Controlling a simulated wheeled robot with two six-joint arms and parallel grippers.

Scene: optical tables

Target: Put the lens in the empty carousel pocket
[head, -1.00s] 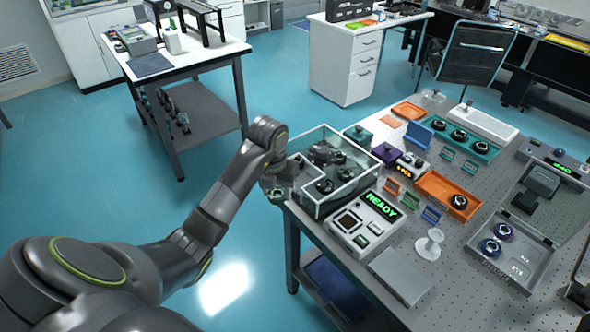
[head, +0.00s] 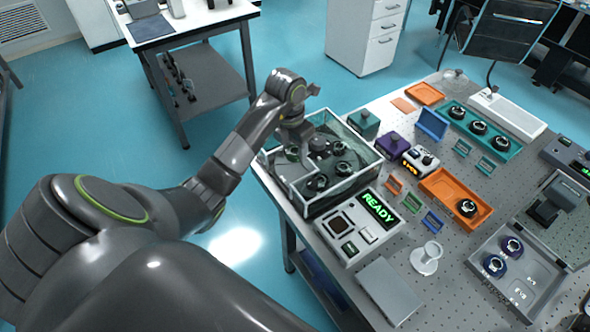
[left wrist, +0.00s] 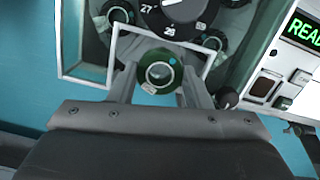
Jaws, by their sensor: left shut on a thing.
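My left gripper (head: 297,142) is at the left side of the clear-walled carousel box (head: 340,200). In the left wrist view, its two fingers (left wrist: 160,82) are shut on a dark lens with a green ring (left wrist: 159,72). The held lens appears within a pale-edged notch in the box's outline; its height above the carousel is unclear. The empty pocket cannot be clearly made out. My right gripper is not in view.
A READY control panel (head: 352,238) stands right beside the box. Past it are an orange tray (head: 440,184), a teal lens tray (head: 505,150), a grey tray (head: 478,250) and a white spool-shaped stand (head: 427,258). The box sits at the table's left edge, with open floor beyond.

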